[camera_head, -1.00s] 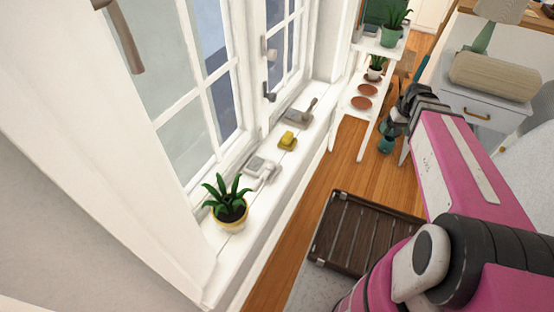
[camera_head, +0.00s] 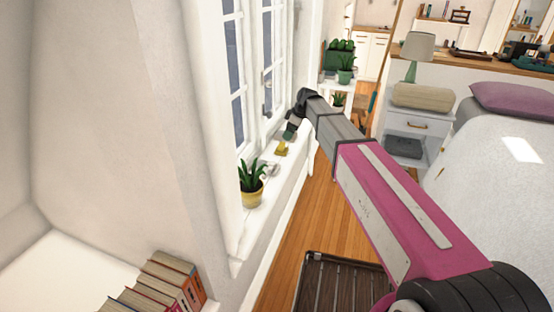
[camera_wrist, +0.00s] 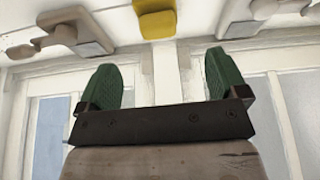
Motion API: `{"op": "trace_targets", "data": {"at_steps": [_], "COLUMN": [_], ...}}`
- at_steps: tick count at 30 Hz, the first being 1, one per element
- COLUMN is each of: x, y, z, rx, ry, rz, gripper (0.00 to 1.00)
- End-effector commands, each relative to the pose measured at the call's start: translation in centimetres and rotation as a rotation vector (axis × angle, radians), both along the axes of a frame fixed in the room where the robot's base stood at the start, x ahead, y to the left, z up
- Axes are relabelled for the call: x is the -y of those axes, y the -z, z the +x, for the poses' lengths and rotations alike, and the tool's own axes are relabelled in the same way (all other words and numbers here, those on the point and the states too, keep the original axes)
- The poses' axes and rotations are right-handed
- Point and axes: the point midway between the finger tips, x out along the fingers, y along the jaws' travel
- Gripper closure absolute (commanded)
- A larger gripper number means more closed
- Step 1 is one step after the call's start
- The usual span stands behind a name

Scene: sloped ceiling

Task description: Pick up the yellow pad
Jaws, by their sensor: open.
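The yellow pad (camera_head: 281,149) lies on the white windowsill (camera_head: 262,215), between a potted plant and the far end of the sill. In the wrist view the yellow pad (camera_wrist: 157,20) shows at the top middle, partly cut off by the frame edge. My gripper (camera_head: 290,133) is above the sill by the window, close to the pad. In the wrist view my gripper (camera_wrist: 164,78) has its two green fingers apart with nothing between them. The pad lies beyond the fingertips, roughly in line with the gap.
A potted plant (camera_head: 251,186) stands on the near sill, with a small grey object (camera_head: 272,169) beside it. Grey objects (camera_wrist: 75,33) flank the pad in the wrist view. The window (camera_head: 246,75) is close left. A slatted brown rack (camera_head: 342,285) lies on the floor.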

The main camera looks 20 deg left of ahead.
Motion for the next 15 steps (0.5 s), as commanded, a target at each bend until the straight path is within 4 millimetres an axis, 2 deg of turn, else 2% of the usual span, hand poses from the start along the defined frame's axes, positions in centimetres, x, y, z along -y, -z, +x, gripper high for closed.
{"op": "trace_targets", "data": {"at_steps": [5, 15], "x": [-0.8, -2.5], "y": [0.4, 4.6], "z": [0.1, 0.2], "rx": [0.004, 0.004], "ry": [-0.017, -0.014], "rz": [0.004, 0.003], "gripper": [0.08, 0.08]}}
